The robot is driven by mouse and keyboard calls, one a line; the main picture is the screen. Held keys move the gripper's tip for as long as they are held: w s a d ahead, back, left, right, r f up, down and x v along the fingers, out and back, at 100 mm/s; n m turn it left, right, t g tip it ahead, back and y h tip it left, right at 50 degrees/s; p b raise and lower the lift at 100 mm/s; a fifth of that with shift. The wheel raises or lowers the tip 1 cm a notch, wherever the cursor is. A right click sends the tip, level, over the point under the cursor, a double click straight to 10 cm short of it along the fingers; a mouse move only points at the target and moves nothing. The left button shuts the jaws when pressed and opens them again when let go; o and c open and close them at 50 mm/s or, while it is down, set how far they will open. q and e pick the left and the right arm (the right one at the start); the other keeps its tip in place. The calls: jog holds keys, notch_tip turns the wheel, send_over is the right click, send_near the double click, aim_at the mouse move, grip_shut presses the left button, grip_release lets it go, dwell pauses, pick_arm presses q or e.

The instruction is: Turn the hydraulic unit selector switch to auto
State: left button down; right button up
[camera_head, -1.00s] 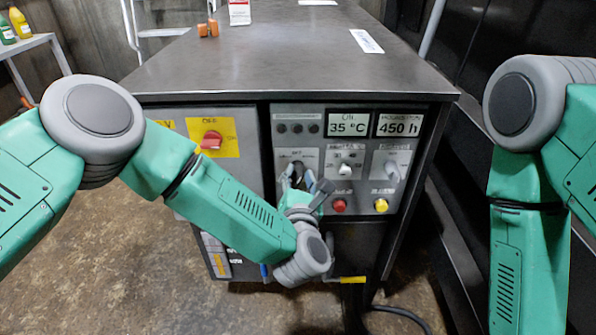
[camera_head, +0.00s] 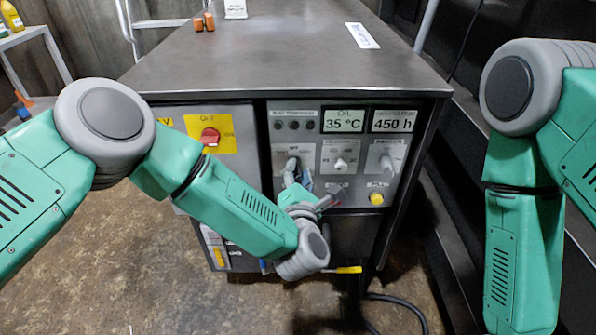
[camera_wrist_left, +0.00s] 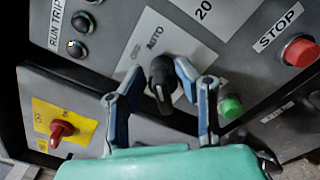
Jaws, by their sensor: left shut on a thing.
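The selector switch is a black knob (camera_head: 292,165) on a light label plate in the lower left of the grey control panel (camera_head: 262,190). In the left wrist view the knob (camera_wrist_left: 161,82) has a pale pointer line and sits beside lettering that looks like AUTO. My left gripper (camera_head: 293,180) reaches the knob from below. The fingers hide part of the plate. My right arm shows at the right; its gripper is out of view.
Two other knobs (camera_head: 340,164) (camera_head: 388,163) are to the right. A yellow button (camera_head: 376,198) is below them. A red switch on a yellow plate (camera_head: 209,137) is to the left. Two displays (camera_head: 343,121) (camera_head: 397,121) are above. In the wrist view a red stop button (camera_wrist_left: 300,52) and green button (camera_wrist_left: 231,107) are close.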

pick_arm(q)
jog(key=shift+s+d+f, duration=0.1)
jog(key=shift+d+f, duration=0.05)
jog(key=c, duration=1.6)
grip_release()
jog(key=s, duration=1.2)
